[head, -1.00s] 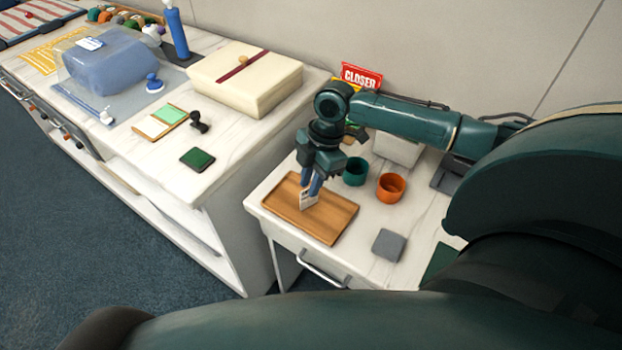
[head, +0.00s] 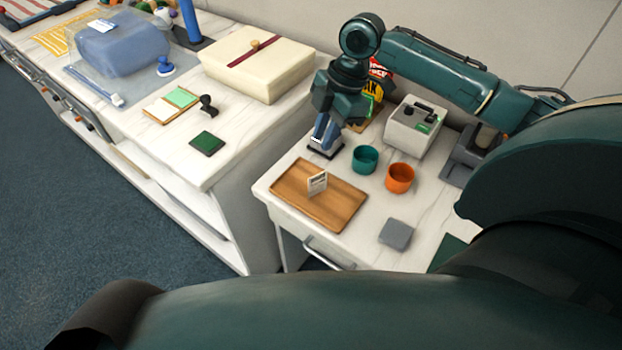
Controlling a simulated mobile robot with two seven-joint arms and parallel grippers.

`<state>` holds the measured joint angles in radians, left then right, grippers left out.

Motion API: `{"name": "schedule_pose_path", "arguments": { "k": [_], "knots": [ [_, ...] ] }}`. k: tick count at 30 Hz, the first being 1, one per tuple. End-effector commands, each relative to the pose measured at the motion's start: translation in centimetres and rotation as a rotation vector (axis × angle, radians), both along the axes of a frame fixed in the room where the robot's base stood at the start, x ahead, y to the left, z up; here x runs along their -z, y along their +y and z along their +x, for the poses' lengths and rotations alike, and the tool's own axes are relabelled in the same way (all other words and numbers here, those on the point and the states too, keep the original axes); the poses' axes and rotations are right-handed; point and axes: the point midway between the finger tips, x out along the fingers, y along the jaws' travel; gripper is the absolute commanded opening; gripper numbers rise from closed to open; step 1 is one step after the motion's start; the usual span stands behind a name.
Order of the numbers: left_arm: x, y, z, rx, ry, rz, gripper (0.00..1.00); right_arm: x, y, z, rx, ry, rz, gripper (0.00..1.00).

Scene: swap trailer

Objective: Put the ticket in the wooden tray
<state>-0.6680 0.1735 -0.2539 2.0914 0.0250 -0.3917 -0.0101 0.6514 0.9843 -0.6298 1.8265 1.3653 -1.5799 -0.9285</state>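The ticket (head: 317,184) is a small white card with dark print. It stands upright, or leans a little, inside the wooden tray (head: 345,214), left of the tray's middle. The tray lies on the small white table on the right. My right gripper (head: 322,140) is above the table behind the tray, apart from the ticket. Its blue fingers look parted with no ticket between them. A small dark item (head: 325,151) shows just under the fingertips, and I cannot tell whether they touch it. My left gripper is out of view.
A teal cup (head: 366,160) and an orange cup (head: 400,178) stand right of the tray. A grey box (head: 414,127) is behind them, and a grey square (head: 396,235) lies in front. A longer counter on the left holds a cream box (head: 257,72).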

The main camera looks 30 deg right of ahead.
Motion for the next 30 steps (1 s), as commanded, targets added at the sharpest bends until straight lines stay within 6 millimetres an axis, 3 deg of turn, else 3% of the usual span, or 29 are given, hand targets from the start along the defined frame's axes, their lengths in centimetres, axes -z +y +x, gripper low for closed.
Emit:
{"name": "schedule_pose_path", "arguments": {
  "k": [1,6,12,16,22,30],
  "knots": [
    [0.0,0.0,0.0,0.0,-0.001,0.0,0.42,2.4,1.9,-0.3,0.029,-0.006,0.028,0.21],
    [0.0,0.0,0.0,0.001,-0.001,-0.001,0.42,9.7,8.7,-1.3,0.248,-0.106,0.174,0.21],
    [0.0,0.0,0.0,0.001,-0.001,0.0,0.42,14.7,14.7,-4.7,0.592,-0.213,0.399,0.21],
    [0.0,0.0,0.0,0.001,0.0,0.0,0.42,16.0,16.0,-7.7,0.829,-0.277,0.524,0.21],
    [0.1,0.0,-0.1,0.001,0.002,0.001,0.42,16.3,15.4,-11.8,1.082,-0.367,0.626,0.21],
    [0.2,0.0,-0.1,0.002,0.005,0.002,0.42,16.0,14.7,-13.5,1.158,-0.411,0.652,0.21]
  ]
}}
